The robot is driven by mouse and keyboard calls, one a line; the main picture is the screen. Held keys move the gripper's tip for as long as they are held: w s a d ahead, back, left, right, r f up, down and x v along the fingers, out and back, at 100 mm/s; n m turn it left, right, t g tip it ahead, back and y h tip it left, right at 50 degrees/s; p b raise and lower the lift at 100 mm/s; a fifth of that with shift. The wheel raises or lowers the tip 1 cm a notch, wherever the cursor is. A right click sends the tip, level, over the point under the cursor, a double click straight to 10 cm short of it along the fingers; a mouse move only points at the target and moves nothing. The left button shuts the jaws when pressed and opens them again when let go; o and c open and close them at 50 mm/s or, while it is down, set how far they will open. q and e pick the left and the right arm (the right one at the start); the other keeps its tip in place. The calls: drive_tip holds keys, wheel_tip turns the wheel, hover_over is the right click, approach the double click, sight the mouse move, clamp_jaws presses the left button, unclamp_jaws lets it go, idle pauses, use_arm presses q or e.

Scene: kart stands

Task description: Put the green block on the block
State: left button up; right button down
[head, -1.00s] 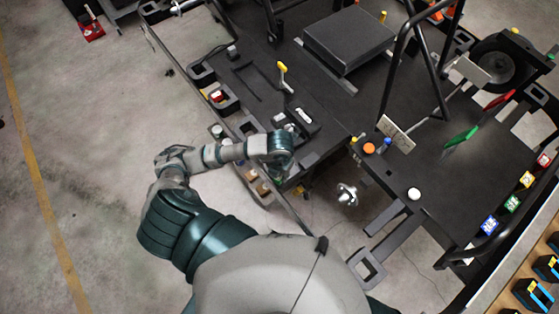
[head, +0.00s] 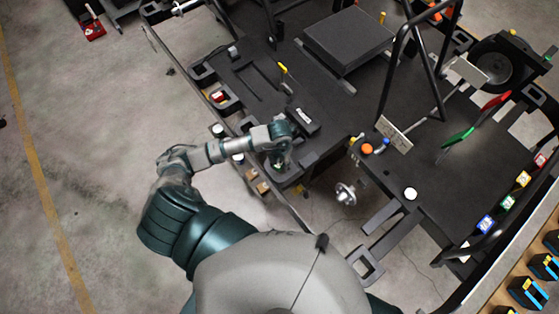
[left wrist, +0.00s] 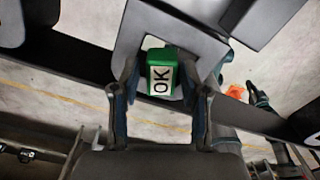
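The green block (left wrist: 161,72) shows in the left wrist view with a white "OK" label. It lies between the two fingers of my left gripper (left wrist: 160,88), with a visible gap on each side. A grey square frame (left wrist: 203,43) surrounds it in the picture; I cannot tell what the block rests on. In the head view my left gripper (head: 279,165) points down over the dark kart stand's near left part, where a small green patch shows at its tips. The other block of the task cannot be made out clearly.
The dark stand (head: 325,118) has a raised box (head: 347,40), black tube rails and open slots. An orange knob (head: 367,148) and a white knob (head: 410,194) stand to the right. A shiny metal part (head: 345,194) shows over the floor gap. Floor to the left is free.

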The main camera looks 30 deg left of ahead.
sight(281, 163)
use_arm(q)
drive_tip(key=shift+d+r, duration=0.1)
drive_tip(key=shift+d, duration=0.05)
drive_tip(key=shift+d+r, duration=0.15)
drive_tip(key=shift+r, duration=0.3)
wheel_tip(281, 163, up, 11)
drive_tip(key=b, duration=0.1)
idle(0.5)
